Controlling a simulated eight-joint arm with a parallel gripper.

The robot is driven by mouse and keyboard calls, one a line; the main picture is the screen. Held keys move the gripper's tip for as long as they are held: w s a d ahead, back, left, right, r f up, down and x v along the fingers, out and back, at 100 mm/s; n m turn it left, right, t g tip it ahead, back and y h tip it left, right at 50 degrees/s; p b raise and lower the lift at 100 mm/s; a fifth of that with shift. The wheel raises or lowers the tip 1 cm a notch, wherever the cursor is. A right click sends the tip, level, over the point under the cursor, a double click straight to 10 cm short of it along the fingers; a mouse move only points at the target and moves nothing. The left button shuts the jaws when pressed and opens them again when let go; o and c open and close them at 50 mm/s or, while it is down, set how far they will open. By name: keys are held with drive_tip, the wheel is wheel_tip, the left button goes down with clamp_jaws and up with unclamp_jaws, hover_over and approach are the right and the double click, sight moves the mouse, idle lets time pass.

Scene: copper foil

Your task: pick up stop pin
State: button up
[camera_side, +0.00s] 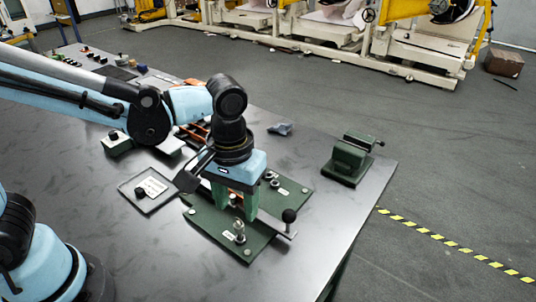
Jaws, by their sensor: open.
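My gripper (234,208) points down over the green fixture plate (258,243), with its two green fingers apart. A small upright metal pin (239,230) stands on the plate just in front of the fingers; it may be the stop pin, but I cannot tell for sure. A small dark part shows between the fingers, too small to identify. It is not clear whether the fingers touch anything. The fingers and wrist hide the middle of the plate.
A lever with a black ball knob (289,215) sticks out at the plate's right. A square tray (135,203) with a small black part lies left. A green vise (350,160) stands near the table's right edge. Bare table (300,262) lies in front and right of the plate.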

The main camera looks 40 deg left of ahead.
sight(238, 218)
drive_tip(key=shift+s+d+f, duration=0.1)
drive_tip(key=shift+s+f, duration=0.05)
drive_tip(key=shift+f, duration=1.5)
drive_tip(key=shift+s+d+f, duration=0.1)
drive_tip(key=shift+f, duration=1.5)
clamp_jaws()
drive_tip(key=shift+r, duration=0.1)
